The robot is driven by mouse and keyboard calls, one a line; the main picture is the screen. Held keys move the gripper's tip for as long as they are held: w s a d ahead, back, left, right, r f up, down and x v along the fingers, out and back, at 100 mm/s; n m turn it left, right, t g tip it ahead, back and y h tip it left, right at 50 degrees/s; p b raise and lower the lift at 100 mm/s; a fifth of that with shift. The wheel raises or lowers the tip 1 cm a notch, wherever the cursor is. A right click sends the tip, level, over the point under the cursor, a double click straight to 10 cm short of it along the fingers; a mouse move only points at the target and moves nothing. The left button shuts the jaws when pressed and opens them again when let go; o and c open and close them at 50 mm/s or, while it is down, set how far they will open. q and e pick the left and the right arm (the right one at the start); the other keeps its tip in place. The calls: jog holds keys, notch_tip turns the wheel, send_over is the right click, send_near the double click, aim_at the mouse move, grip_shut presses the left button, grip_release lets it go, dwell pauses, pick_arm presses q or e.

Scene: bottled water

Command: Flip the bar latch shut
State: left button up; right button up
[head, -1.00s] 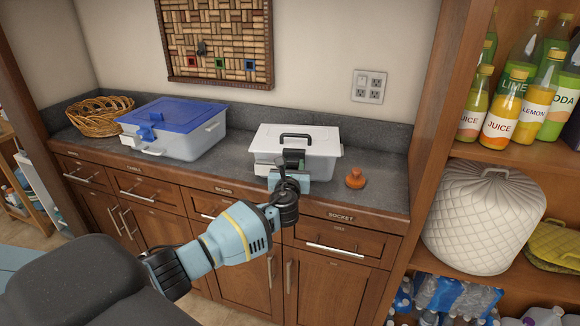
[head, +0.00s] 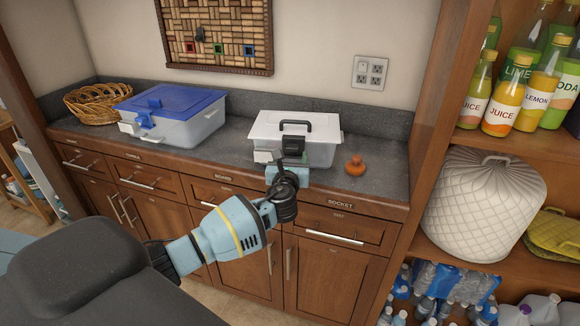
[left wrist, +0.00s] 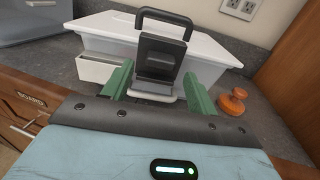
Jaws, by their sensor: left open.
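A clear box with a white lid (head: 262,130) stands on the counter. A black carry handle (head: 296,123) stands up from its lid. A black latch (head: 293,146) shows at the box's front, with the handle behind it; it also shows in the left wrist view (left wrist: 162,58). My left gripper (head: 291,160) is open at the front of the box. In the left wrist view its green fingers (left wrist: 158,90) stand on either side of the latch's lower part, with a pale ledge between them. I cannot tell whether they touch it. My right gripper is not in view.
A clear box with a blue lid (head: 180,101) and a wicker basket (head: 96,103) stand to the left. An orange knob-like object (head: 356,166) sits right of the white-lidded box. Shelves with bottles (head: 505,100) rise at the right.

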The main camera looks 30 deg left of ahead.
pick_arm(q)
jog(key=v, duration=0.5)
dwell(0.5)
jog(key=s+d+f+n+g+h, duration=0.1)
jog(key=s+d+f+n+h, duration=0.1)
jog(key=s+d+f+n, duration=0.35)
jog(key=s+d+f+n+g+h, duration=0.25)
jog(key=s+f, duration=0.35)
jog(key=f, duration=0.4)
jog(key=s+d+f+n+g+h, duration=0.1)
jog(key=s+d+f+n+h, duration=0.25)
jog(key=s+f, duration=0.3)
jog(key=s+d+f+n+g, duration=0.1)
jog(key=s+d+f+n, duration=0.1)
jog(key=s+n, duration=0.6)
jog(key=s+d+f+n+g+h, duration=0.1)
jog(key=s+d+f+n, duration=0.2)
jog(key=s+n, duration=0.6)
jog(key=s+f, duration=0.2)
jog(key=s, duration=0.1)
jog(key=shift+s+h, duration=0.2)
jog(key=shift+h, duration=0.1)
